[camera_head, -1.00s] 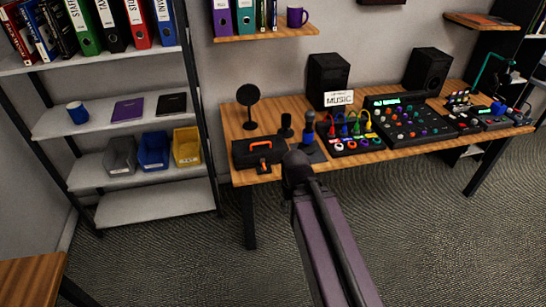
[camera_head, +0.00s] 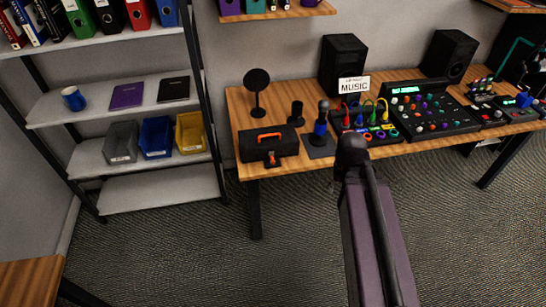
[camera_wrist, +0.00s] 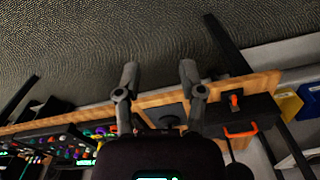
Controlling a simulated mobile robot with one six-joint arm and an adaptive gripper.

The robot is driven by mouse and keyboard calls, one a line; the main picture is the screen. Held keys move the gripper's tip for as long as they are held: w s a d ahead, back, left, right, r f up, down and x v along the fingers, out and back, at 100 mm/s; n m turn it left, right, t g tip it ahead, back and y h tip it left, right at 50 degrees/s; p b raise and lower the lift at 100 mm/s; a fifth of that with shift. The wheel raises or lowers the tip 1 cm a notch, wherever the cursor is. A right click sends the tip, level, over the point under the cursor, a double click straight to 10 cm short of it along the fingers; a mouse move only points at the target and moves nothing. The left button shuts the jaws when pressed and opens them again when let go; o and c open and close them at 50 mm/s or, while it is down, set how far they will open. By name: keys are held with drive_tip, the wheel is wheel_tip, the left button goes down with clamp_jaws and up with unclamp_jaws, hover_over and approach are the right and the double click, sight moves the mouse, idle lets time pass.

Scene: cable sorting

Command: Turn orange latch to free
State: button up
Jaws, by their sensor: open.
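The orange latch (camera_head: 272,158) is on the front of a black case (camera_head: 251,152) with an orange carry handle (camera_head: 270,136), at the left end of the wooden desk. In the wrist view the latch (camera_wrist: 234,102) and handle (camera_wrist: 241,132) show at the right, with the case (camera_wrist: 262,112) turned about upside down. My gripper (camera_wrist: 159,70) is open and empty, its two fingers apart, and the latch lies to the right of them in that view. In the head view my arm hides the gripper's fingers.
A microphone (camera_head: 321,122) on a dark pad stands right of the case, and a round dark disc on a stand (camera_head: 257,90) is behind it. Mixers with coloured knobs (camera_head: 432,112) fill the desk's right part. A shelf (camera_head: 150,198) stands left, and carpet lies in front.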

drive_tip(key=shift+d, duration=0.15)
drive_tip(key=n+b, duration=0.2)
drive_tip(key=n, duration=0.1)
hover_over(273, 160)
drive_tip(key=w, duration=0.1)
wheel_tip(273, 160, down, 2)
drive_tip(key=shift+f, duration=0.1)
drive_tip(key=shift+f, duration=0.15)
wheel_tip(273, 160, down, 13)
drive_tip(key=b, duration=1.4)
drive_tip(key=shift+f, duration=0.2)
